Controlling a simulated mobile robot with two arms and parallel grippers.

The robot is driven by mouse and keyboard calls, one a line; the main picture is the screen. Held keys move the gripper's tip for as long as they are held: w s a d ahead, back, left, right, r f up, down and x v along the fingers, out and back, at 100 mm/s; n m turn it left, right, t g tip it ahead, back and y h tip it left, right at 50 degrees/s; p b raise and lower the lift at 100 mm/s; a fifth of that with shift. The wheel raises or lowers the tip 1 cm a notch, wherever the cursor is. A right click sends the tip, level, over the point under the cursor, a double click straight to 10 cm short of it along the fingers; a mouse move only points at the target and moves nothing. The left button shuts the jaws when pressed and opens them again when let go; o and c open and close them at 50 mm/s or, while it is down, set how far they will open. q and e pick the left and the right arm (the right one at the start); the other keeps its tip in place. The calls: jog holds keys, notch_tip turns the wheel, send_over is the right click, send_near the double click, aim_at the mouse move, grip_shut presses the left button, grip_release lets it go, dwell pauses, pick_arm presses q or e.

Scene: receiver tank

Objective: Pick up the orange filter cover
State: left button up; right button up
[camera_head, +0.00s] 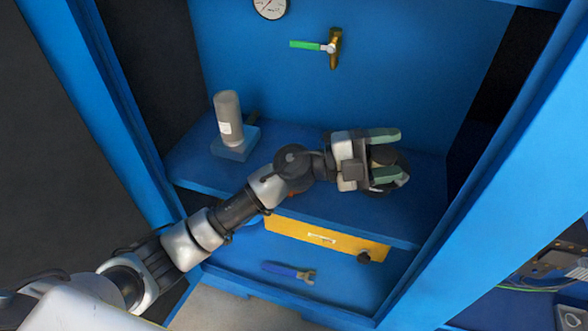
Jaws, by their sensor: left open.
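My left gripper (387,155) reaches in from the left over the blue shelf, its green-tipped fingers open and pointing right. A dark rounded object (396,163) shows between and behind the fingers. I cannot tell whether the fingers touch it. A small orange-red patch (291,194) shows at the lower edge of my left arm, on or above the shelf. It may be part of the orange filter cover, but my arm hides most of that spot. No whole orange cover is clearly seen. My right gripper is not in view.
A grey cylinder (228,117) stands on a blue block at the shelf's left. A green-handled valve (320,46) and a gauge (270,5) are on the back wall. Below the blue shelf (340,212) are a yellow-orange drawer (320,239) and a blue-handled wrench (288,272). Blue posts flank the opening.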

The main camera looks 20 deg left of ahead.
pick_arm(q)
jog(key=w+a+f+m+g+y, duration=0.3)
jog(key=f+m+g+y, duration=0.3)
jog(key=y, duration=0.3)
jog(key=w+a+r+n+y, duration=0.1)
jog(key=a+y, duration=0.2)
jog(key=a, duration=0.2)
jog(key=w+a+n+y, duration=0.1)
jog(key=w+a+y, duration=0.1)
jog(key=a+y, duration=0.2)
jog(key=w+a+r+n+y, duration=0.1)
jog(key=a+y, duration=0.2)
jog(key=a, duration=0.4)
jog(key=shift+w+a+r+n+y+b, duration=0.3)
jog(key=shift+w+a+b, duration=0.05)
jog(key=shift+w, duration=0.05)
notch_tip(320, 180, down, 5)
jog(key=shift+f+b, duration=0.1)
jog(key=shift+b, duration=0.25)
jog(key=f, duration=0.3)
jog(key=f+b, duration=0.1)
jog(key=f, duration=0.1)
jog(key=shift+w, duration=0.25)
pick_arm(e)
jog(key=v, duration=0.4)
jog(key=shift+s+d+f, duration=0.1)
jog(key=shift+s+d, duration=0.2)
pick_arm(q)
jog(key=shift+c, duration=0.2)
